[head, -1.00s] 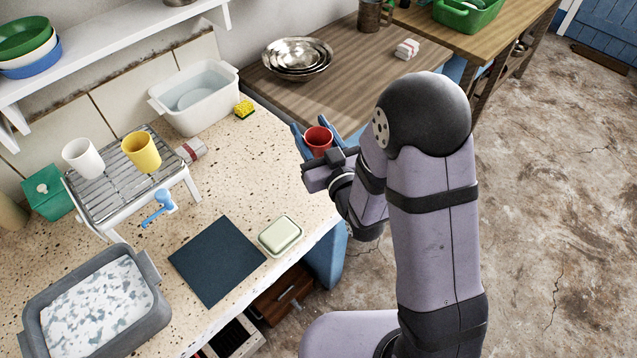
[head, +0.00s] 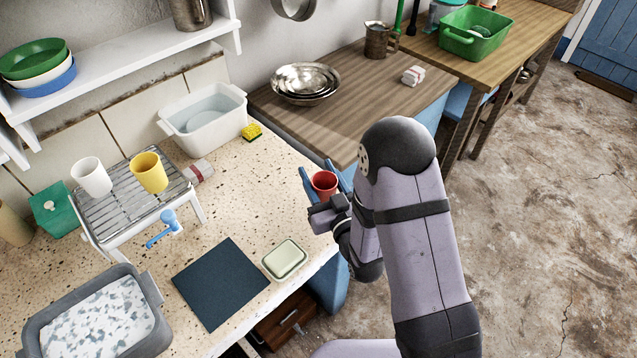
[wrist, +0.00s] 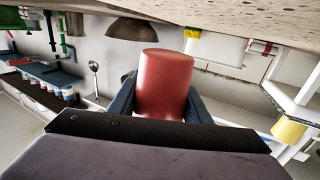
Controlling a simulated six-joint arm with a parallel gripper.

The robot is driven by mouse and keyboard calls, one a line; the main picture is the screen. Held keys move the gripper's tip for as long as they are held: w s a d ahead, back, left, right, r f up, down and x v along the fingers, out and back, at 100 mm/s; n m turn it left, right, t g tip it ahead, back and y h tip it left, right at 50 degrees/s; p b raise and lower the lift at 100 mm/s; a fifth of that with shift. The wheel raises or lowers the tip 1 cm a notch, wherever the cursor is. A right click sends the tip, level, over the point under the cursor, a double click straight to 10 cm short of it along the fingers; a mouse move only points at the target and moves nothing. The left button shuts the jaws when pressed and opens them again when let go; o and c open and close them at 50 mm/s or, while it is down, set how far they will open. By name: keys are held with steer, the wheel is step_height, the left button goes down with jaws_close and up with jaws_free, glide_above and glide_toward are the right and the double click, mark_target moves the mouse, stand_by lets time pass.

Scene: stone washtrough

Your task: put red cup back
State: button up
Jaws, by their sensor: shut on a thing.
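The red cup (head: 324,184) is held upright between the blue fingers of my gripper (head: 325,178), near the right end of the speckled stone counter. In the wrist view the red cup (wrist: 164,84) sits between both fingers of my gripper (wrist: 162,92), which touch its sides. A metal slatted rack (head: 128,207) stands on the counter at left, with a white cup (head: 91,177) and a yellow cup (head: 148,173) on it. The yellow cup (wrist: 288,130) also shows at the wrist view's right edge.
A white basin (head: 203,119) and yellow sponge (head: 252,131) are at the counter's back. Open counter lies between rack and gripper.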

mark_target(318, 184)
steer(key=shift+f, duration=1.8)
steer(key=shift+f, duration=0.1)
steer(key=shift+f, duration=0.1)
steer(key=o, duration=1.2)
